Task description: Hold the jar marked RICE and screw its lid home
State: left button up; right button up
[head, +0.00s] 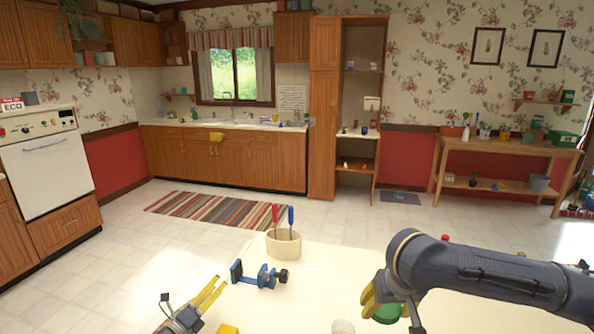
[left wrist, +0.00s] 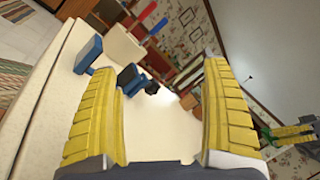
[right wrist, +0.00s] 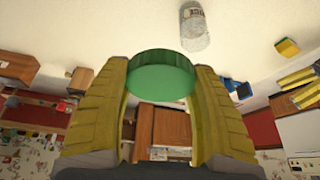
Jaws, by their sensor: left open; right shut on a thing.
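The jar (right wrist: 195,28) is clear with a pale label whose lettering I cannot read for sure; it stands on the white table in the right wrist view. Only its pale top (head: 343,327) shows at the bottom edge of the head view. My right gripper (right wrist: 162,75) is shut on the green lid (right wrist: 160,84), holding it clear of the jar. The lid also shows in the head view (head: 387,314), partly hidden by my gripper. My left gripper (left wrist: 160,70) is open and empty, left of the jar and over the table.
A cream pot (head: 284,246) holds a red-handled and a blue-handled tool at the back of the table (head: 310,285). A blue clamp-like tool (head: 258,276) lies in front of it. The table between pot and jar is clear.

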pick_arm(q)
jog(key=s+d+f+m+g+h, duration=0.1)
jog(key=s+d+m+g, duration=0.3)
jog(key=d, duration=0.5)
jog(key=s+d+f+m+g+h, duration=0.2)
jog(key=s+d+m, duration=0.4)
jog(key=d+m, duration=0.3)
jog(key=s+d+f+m+g+h, duration=0.1)
jog(key=s+d+f+m+g, duration=0.2)
jog(key=d, duration=0.6)
jog(key=shift+s+d+f+m+g, duration=0.1)
jog(key=shift+s+d+m+g, duration=0.1)
jog(key=shift+s+m+g, duration=0.65)
jog(key=shift+s+d+f+m+g, duration=0.15)
jog(key=shift+s+m+g, duration=0.35)
jog(key=shift+m+g, duration=0.5)
pick_arm(e)
jog(key=shift+d, duration=0.1)
pick_arm(q)
jog(key=shift+d, duration=0.6)
jog(key=shift+x, duration=4.7)
jog(key=shift+c, duration=0.2)
jog(key=c, duration=0.9)
jog(key=shift+c, duration=0.2)
jog(key=o, duration=0.8)
